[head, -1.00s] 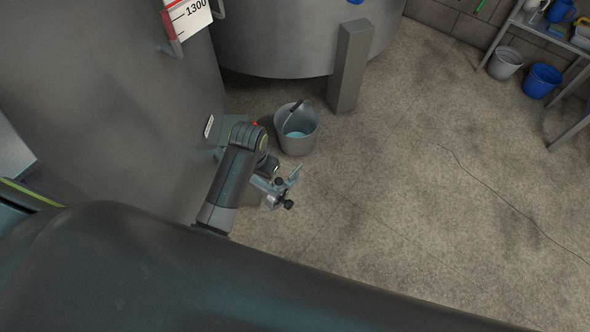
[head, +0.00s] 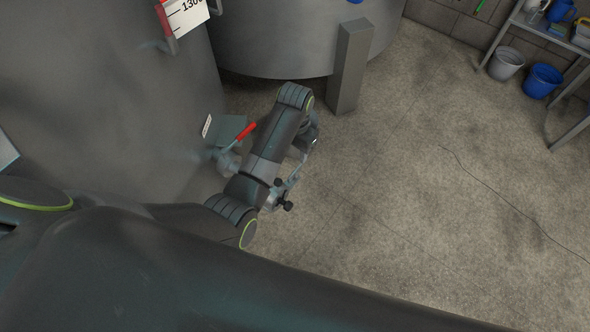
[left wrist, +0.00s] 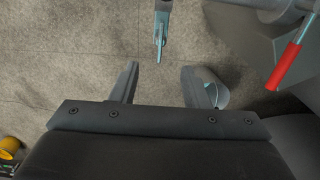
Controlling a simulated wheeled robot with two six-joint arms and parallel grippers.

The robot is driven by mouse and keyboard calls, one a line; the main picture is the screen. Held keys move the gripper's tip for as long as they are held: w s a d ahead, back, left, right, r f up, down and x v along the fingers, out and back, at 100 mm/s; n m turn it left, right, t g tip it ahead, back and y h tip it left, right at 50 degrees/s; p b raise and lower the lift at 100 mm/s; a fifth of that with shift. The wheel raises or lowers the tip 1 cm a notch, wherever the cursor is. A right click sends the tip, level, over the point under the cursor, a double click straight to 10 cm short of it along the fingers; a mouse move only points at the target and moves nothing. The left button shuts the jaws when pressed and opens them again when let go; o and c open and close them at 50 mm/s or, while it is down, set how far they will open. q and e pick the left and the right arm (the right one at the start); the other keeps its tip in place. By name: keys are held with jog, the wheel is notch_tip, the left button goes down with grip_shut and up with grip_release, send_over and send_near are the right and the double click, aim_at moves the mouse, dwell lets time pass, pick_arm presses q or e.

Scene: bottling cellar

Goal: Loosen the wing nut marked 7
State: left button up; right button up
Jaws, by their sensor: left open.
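I cannot make out a wing nut or the number 7 in either view. A small metal fitting with black knobs (head: 286,204) shows beside my left arm in the head view, low by the big tank. My left gripper (left wrist: 160,78) is open and empty in the left wrist view, its two fingers apart over the floor. A narrow pale metal piece (left wrist: 161,30) lies in the picture ahead of the gap between them, apart from both fingers. In the head view my left arm hides most of the gripper. My right gripper is not in view.
A valve with a red handle (head: 245,131) juts from the big tank (head: 110,90); the handle also shows in the left wrist view (left wrist: 285,68). A grey post (head: 350,66) stands behind. Buckets (head: 542,80) stand by a shelf far right.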

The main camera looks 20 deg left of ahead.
aim_at(295, 171)
pick_arm(q)
notch_tip(295, 171, down, 10)
jog(key=shift+f+b, duration=0.2)
jog(key=shift+b, duration=1)
